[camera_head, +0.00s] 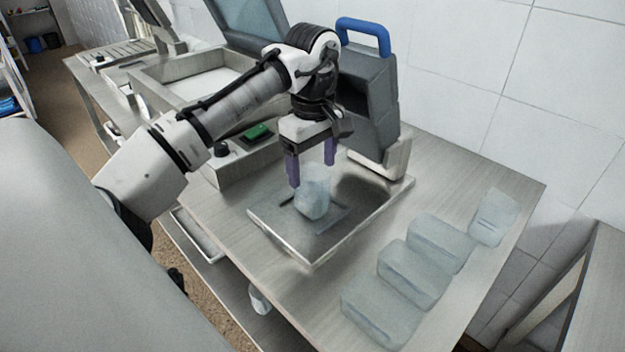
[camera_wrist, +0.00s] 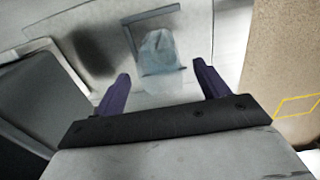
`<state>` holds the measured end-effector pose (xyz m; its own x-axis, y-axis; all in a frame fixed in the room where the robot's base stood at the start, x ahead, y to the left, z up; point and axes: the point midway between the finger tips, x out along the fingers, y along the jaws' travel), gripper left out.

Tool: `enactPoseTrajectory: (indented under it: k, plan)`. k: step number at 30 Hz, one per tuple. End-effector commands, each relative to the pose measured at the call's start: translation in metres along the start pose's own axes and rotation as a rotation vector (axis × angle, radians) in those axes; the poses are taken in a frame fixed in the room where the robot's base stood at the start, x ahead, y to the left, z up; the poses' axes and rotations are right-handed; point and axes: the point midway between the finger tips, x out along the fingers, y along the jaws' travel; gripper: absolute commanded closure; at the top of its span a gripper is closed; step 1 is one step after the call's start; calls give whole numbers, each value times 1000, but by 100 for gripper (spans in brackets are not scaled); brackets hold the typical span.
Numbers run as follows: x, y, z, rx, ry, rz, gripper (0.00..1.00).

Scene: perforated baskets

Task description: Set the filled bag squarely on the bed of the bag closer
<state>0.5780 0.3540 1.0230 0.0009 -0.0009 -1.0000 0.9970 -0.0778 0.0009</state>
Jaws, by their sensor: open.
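The filled bag (camera_head: 313,195) is pale blue and translucent. It stands on the metal bed (camera_head: 314,253) of the bag closer, near the bed's middle. In the wrist view the bag (camera_wrist: 158,54) shows between the fingers, on the bed (camera_wrist: 200,22). My gripper (camera_head: 312,172), with purple fingers, is above the bag. In the wrist view my gripper (camera_wrist: 160,80) is open, with a gap between each finger and the bag. The closer's dark grey body (camera_head: 368,105) with a blue handle (camera_head: 364,33) rises behind the bed.
Several pale blue packs (camera_head: 415,272) lie in a row on the steel table (camera_head: 455,165) to the right. A machine with an open lid and steel basin (camera_head: 195,80) is behind my arm, with a green button (camera_head: 258,131). A tiled wall stands behind.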

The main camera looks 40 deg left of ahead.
Motion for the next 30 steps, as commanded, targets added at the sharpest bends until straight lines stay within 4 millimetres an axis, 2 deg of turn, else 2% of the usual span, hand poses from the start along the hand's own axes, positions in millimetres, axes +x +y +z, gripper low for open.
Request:
enactPoseTrajectory:
  k: [6,12,30]
  plan:
    - [-46,1,0,0,1,2,26]
    - [-71,0,0,1,1,-1,26]
    - [-76,0,0,1,0,-1,26]
